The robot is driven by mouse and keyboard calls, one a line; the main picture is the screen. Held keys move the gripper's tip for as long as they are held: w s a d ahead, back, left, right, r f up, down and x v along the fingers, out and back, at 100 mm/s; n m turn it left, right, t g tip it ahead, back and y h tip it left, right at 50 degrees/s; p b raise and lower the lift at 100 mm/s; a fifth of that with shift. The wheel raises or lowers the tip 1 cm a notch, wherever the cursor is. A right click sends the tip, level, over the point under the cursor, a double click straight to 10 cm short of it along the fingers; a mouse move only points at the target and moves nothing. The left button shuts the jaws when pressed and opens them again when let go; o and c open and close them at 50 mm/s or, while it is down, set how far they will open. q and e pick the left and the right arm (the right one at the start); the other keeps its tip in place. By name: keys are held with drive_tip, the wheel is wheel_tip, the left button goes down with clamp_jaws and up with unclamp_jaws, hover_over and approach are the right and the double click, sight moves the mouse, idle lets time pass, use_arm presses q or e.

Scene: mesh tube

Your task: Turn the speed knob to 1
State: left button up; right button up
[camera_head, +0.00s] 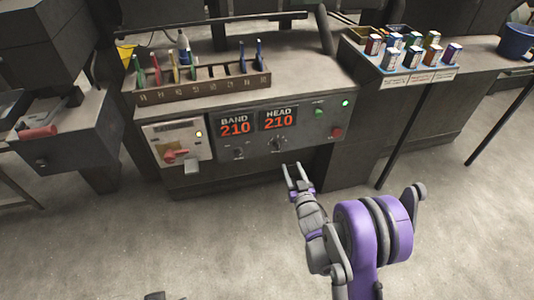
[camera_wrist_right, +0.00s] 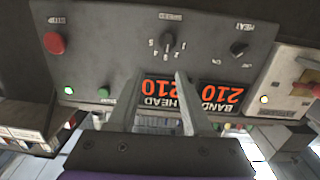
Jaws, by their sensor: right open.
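The speed knob (camera_head: 277,143) is a small dark knob on the grey control panel (camera_head: 308,135), below the HEAD display. In the right wrist view, which shows the panel upside down, the knob (camera_wrist_right: 168,42) has a ring of small numbers around it. I cannot tell for certain which number it points at. My right gripper (camera_head: 292,166) is open and empty, in front of and a little below the knob. Its two fingers (camera_wrist_right: 160,76) show apart in the wrist view, clear of the knob. A small grey piece at the head view's bottom edge may be my left gripper (camera_head: 155,296).
A heat knob (camera_head: 238,152) sits left of the speed knob. The BAND display (camera_head: 235,126) and HEAD display (camera_head: 278,118) both read 210. A green button (camera_head: 319,113) and a red button (camera_head: 336,132) are at right. A red-handled switch (camera_head: 175,155) is at left.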

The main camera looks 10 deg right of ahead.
sight(279, 148)
drive_tip(key=shift+n+t+y, duration=0.3)
drive_tip(key=shift+y, duration=0.2)
drive_tip(key=w, duration=0.3)
drive_tip(key=w+a+f+b, duration=0.1)
drive_tip(key=w, duration=0.3)
drive_tip(key=w+f, duration=0.1)
drive_tip(key=w, duration=0.3)
drive_tip(key=shift+w+a, duration=0.25)
drive_tip(key=shift+c, duration=0.3)
clamp_jaws()
